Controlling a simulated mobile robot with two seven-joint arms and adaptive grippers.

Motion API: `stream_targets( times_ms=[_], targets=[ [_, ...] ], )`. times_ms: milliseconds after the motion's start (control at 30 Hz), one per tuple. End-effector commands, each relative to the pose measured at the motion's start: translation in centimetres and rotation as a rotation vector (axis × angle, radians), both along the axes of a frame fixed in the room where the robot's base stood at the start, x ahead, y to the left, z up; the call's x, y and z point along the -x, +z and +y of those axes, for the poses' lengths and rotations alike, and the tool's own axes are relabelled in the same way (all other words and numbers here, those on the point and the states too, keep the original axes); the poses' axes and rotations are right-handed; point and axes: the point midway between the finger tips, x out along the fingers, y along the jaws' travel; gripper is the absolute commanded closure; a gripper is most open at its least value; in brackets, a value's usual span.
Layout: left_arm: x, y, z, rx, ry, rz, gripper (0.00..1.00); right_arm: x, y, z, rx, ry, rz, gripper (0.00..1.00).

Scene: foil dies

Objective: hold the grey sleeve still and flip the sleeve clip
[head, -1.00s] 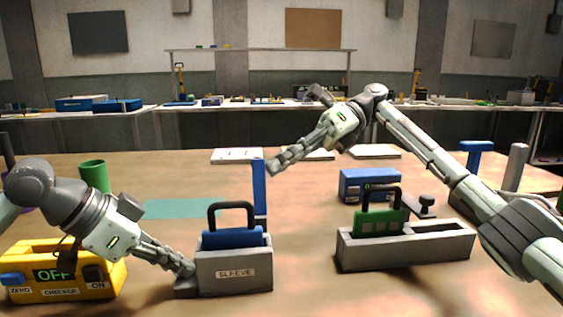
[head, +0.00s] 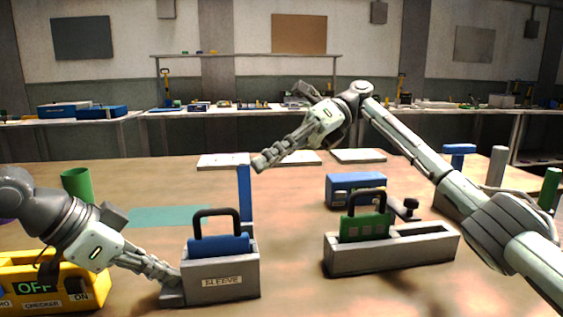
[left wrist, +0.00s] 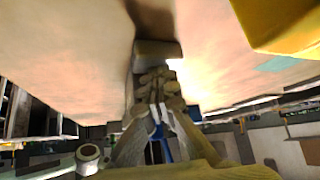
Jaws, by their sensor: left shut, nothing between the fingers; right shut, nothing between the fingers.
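The grey sleeve (head: 220,282), labelled SLEEVE, stands on the table at front centre-left. A blue block (head: 220,245) with a black handle sits in it. A blue upright bar (head: 244,190) rises at the sleeve's back right; it may be the sleeve clip, but I cannot tell for certain. My left gripper (head: 174,282) is shut and empty, low at the sleeve's left side by a grey foot (head: 172,299). In the left wrist view its fingers (left wrist: 156,88) point at a grey block. My right gripper (head: 260,163) is shut and empty in the air, near the bar's top.
A yellow checker (head: 70,285) reading OFF stands at left, under my left arm. A grey two-slot holder (head: 395,255) with a green handled block (head: 365,228) stands at right, a blue box (head: 355,190) behind it. A green mat (head: 170,216) lies flat behind the sleeve.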

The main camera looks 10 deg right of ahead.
Motion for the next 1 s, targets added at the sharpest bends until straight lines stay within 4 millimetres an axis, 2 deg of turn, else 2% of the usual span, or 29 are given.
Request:
stream_targets(
  times_ms=[33,333,800,1000],
  targets=[
    [0.2,-0.7,0.1,-0.010,-0.001,0.014,1.00,0.2,0.0,-0.3,-0.001,-0.001,-0.001,1.00],
    [0.2,-0.7,0.1,-0.010,-0.001,0.014,1.00,2.7,0.8,-3.1,0.001,-0.002,-0.004,1.00],
    [0.2,-0.7,0.1,-0.009,-0.001,0.014,1.00,-1.5,-0.4,-9.2,-0.002,-0.004,0.000,1.00],
    [0.2,-0.7,0.1,-0.009,-0.001,0.014,1.00,-2.2,-0.8,-10.4,0.003,0.002,0.002,1.00]
  ],
)
